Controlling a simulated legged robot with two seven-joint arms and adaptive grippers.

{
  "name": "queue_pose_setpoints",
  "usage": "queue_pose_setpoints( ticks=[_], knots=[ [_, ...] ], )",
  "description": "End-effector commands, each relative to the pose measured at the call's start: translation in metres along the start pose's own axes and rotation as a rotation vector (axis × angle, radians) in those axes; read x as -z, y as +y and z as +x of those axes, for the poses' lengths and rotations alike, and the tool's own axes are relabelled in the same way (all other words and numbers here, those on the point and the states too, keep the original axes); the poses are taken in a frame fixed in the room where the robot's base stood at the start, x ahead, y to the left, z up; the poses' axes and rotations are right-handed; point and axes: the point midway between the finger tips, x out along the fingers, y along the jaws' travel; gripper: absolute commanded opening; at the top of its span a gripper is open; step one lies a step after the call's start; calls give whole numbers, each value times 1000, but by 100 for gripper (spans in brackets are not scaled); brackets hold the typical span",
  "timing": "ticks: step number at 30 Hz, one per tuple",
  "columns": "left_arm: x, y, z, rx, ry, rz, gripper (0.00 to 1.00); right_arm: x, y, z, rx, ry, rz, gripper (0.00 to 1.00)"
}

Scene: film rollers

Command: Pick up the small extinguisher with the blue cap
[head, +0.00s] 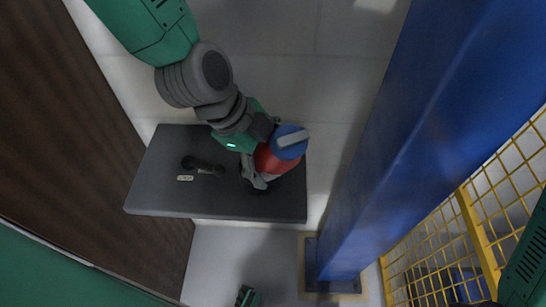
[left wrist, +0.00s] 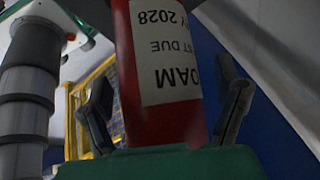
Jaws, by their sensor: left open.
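The small red extinguisher (head: 268,161) with a blue cap (head: 291,143) stands near the right end of a dark shelf. A grey handle lies across the cap. My left gripper (head: 258,160) is at the extinguisher's body, partly hidden by it in the head view. In the left wrist view the red body with its white label (left wrist: 165,50) stands between the two spread fingers of my left gripper (left wrist: 165,85). Gaps show between the body and both fingers.
The dark shelf (head: 150,190) also bears a black handle-like object (head: 203,166) and a small pale tag (head: 185,178) left of the extinguisher. A large blue post (head: 400,130) stands to the right, with yellow mesh fencing (head: 470,215) beyond it. A brown panel (head: 60,120) is at left.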

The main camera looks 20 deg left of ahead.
Motion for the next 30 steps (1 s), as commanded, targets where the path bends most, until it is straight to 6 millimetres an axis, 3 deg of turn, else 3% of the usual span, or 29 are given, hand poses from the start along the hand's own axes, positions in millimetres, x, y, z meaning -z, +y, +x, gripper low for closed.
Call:
queue_pose_setpoints(
  ticks=[6, 12, 13, 22, 30],
  knots=[
    [-3, 0, -1, 2, 3, -3, 81, 0, 0, 0, 0, 0, 0, 80],
    [-4, 0, -1, 1, 3, -4, 10, 0, 0, 0, 0, 0, 0, 80],
    [-3, -1, -1, 4, 3, -3, 7, 0, 0, 0, 0, 0, 0, 80],
    [-1, -4, -6, 6, 0, -3, 7, 0, 0, -2, 0, 0, 0, 80],
    [17, -16, -47, 11, 1, 0, 7, 1, 0, -11, 0, 0, 0, 80]
  ],
)
